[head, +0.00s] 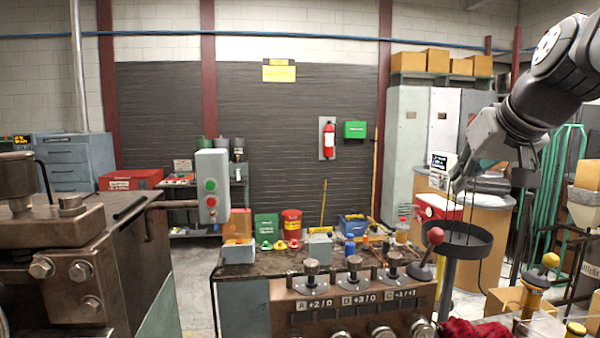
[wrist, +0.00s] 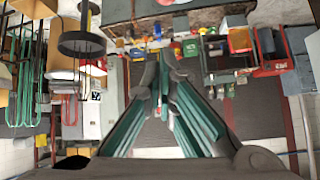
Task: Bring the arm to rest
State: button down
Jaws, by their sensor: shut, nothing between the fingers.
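My arm (head: 555,70) reaches in from the upper right in the head view, dark grey and bent, with its end pointing down and left. My gripper (head: 456,186) hangs in the air above and behind a round black tray on a post. In the wrist view my gripper (wrist: 165,68) shows teal-lined fingers coming together at the tips, with nothing held. The exact gap from the fingers to the tray is hard to judge.
The black tray (head: 437,240) stands close below my gripper. A bench panel with several knobs (head: 354,268) and a red-balled lever (head: 435,236) are in front. A yellow-knobbed lever (head: 550,260) is at the right. Open floor (head: 197,275) shows at the left.

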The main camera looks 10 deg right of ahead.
jog(key=s+a+f+n+g, duration=0.2)
jog(key=s+a+f+g, duration=0.2)
jog(key=s+a+f, duration=1.2)
jog(key=s+f, duration=0.2)
jog(key=s, duration=0.2)
jog(key=shift+y, duration=0.4)
jog(key=shift+w, duration=0.1)
